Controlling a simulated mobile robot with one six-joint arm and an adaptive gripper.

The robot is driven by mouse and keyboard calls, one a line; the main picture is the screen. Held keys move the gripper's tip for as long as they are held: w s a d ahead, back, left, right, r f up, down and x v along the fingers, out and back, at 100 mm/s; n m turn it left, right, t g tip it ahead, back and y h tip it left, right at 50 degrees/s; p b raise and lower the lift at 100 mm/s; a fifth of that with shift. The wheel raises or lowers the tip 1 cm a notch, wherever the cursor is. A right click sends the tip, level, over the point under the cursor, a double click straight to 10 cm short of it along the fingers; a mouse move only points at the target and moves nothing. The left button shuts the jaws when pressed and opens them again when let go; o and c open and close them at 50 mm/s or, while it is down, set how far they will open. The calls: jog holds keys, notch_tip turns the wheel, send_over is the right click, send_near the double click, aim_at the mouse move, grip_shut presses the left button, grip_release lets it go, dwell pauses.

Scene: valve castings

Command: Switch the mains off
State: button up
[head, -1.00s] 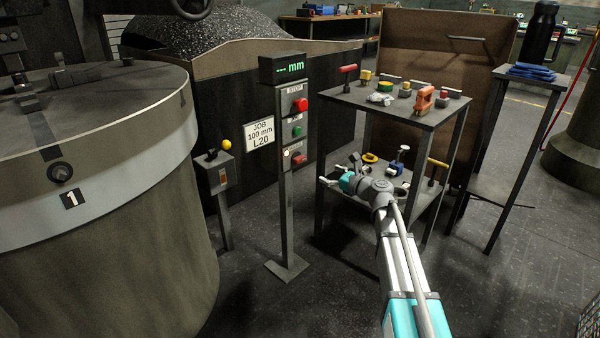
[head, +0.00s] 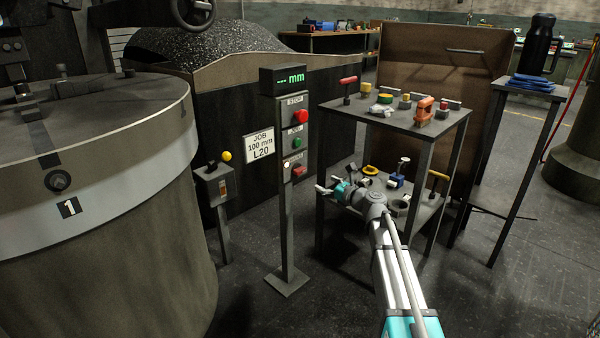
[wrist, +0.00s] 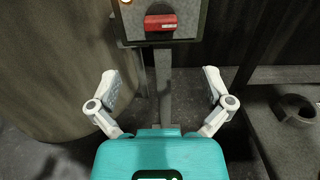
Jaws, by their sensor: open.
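The control post (head: 287,215) stands left of centre in the head view, with a green "mm" display on top. A red stop button (head: 301,116) and a green button (head: 297,143) sit above a red switch (head: 298,170) with a small lit lamp (head: 286,164) beside it. In the wrist view the red switch (wrist: 160,22) is a horizontal red block at the top centre. My gripper (head: 322,188) is just right of the post. In the wrist view its fingers (wrist: 162,82) are spread wide, empty and apart from the switch.
A two-shelf stand (head: 400,118) with castings and tools is close on the right. A small box with a yellow knob (head: 226,156) and a large round drum (head: 110,250) are on the left. Dark floor is clear in front of the post.

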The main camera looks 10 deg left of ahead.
aim_at(302, 172)
jog(key=x, duration=1.1)
jog(key=shift+w+a, duration=0.25)
jog(key=shift+w, duration=0.05)
jog(key=c, duration=1.1)
